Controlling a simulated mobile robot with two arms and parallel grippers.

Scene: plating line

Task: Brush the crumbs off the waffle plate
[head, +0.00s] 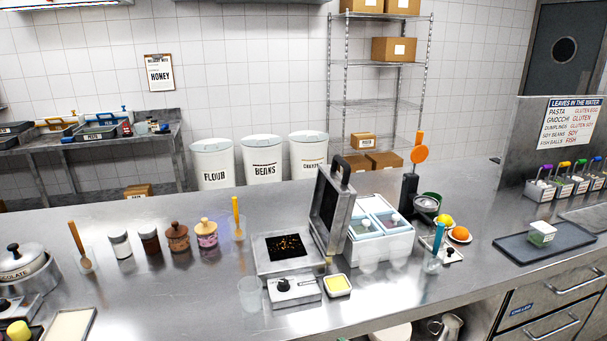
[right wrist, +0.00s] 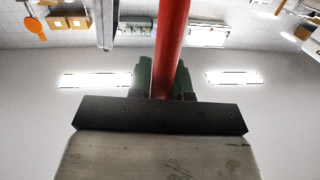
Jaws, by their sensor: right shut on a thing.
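The waffle iron (head: 292,266) stands open on the steel counter, its lid (head: 328,215) raised on the right side. Its dark waffle plate (head: 287,252) faces up, with many golden-brown crumbs (head: 286,244) scattered over it. In the right wrist view my right gripper (right wrist: 163,82) is shut on a red handle (right wrist: 172,40), which runs up out of the picture. The working end of this tool is hidden, so I cannot tell whether it is a brush. Neither gripper shows in the head view. My left gripper is in no view.
A control box (head: 296,292), a clear cup (head: 250,294) and a small yellow-filled tray (head: 338,286) stand before the iron. A white tub box (head: 382,254) is close behind the lid. Jars (head: 178,237) stand left.

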